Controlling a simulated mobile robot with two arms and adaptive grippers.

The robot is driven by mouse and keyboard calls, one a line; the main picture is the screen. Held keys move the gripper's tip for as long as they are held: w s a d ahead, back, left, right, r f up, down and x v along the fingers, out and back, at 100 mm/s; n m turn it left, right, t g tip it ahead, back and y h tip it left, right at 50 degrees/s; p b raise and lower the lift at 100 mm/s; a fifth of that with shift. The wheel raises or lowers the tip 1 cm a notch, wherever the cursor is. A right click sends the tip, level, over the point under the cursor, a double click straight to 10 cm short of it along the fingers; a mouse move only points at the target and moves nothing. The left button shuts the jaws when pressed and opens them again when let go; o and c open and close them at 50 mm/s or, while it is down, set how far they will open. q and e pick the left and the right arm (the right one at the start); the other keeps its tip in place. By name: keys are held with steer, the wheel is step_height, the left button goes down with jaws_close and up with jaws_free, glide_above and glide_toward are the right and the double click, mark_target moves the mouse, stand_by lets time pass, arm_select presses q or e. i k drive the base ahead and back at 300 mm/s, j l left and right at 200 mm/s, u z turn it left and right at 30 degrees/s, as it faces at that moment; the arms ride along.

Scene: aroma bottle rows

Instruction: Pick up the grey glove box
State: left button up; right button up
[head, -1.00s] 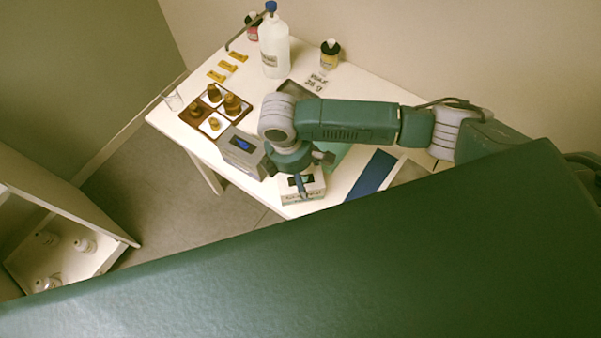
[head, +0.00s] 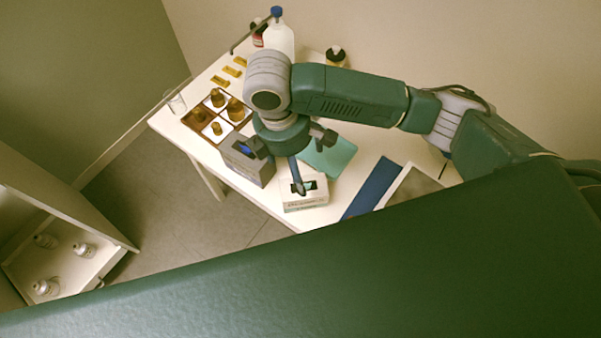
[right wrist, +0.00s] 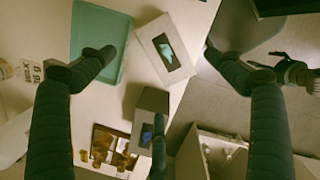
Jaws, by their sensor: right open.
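The grey glove box (head: 240,165) stands near the table's front edge, with blue at its opening. In the right wrist view it is the grey box (right wrist: 150,100) below the white box, partly behind a finger. My right gripper (head: 303,163) is open and empty. It hangs over the area between the grey box and the white box (head: 305,195), and one finger overlaps the white box in the head view. In the right wrist view its spread fingers (right wrist: 159,50) flank the white box. A dark hand-like shape (right wrist: 290,76) there seems to be my left gripper; its jaws are unclear.
A tray of brown bottles (head: 217,117) stands left of the grey box. A teal tray (head: 330,155) and a blue mat (head: 371,187) lie to the right. An open cabinet (head: 65,235) holds several small bottles.

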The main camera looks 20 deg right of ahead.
mark_target(237, 155)
steer(key=k, duration=1)
